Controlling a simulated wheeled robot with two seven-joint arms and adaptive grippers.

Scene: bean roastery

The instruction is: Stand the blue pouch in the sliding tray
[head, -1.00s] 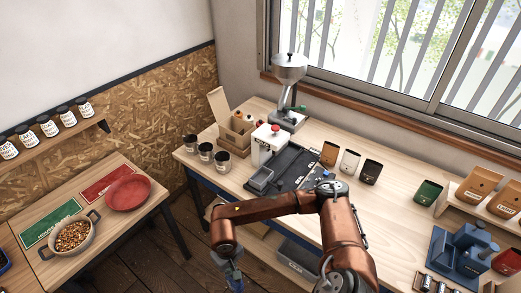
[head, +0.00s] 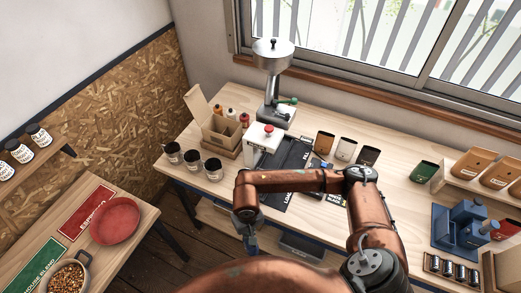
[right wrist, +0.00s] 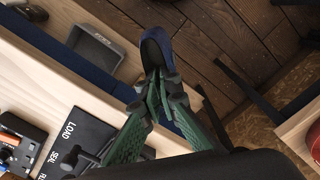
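The blue pouch (right wrist: 158,47) is in my right gripper (right wrist: 160,88). In the right wrist view the green fingers are closed on one end of it, and its dark rounded end points away. In the head view the right gripper (head: 250,243) hangs off the bench's front edge, with the pouch hard to make out. The black track (head: 292,152) with printed labels lies on the bench behind my right arm. It also shows in the right wrist view (right wrist: 75,140). I cannot make out the sliding tray behind the arm. My left gripper is out of view.
A white machine with a red knob (head: 262,148) stands beside the track. Several dark cups (head: 192,160) stand left. Brown (head: 325,142), white (head: 346,149) and black (head: 368,156) pouches stand behind the track. A grey bin (right wrist: 95,48) is beyond the bench edge in the wrist view.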

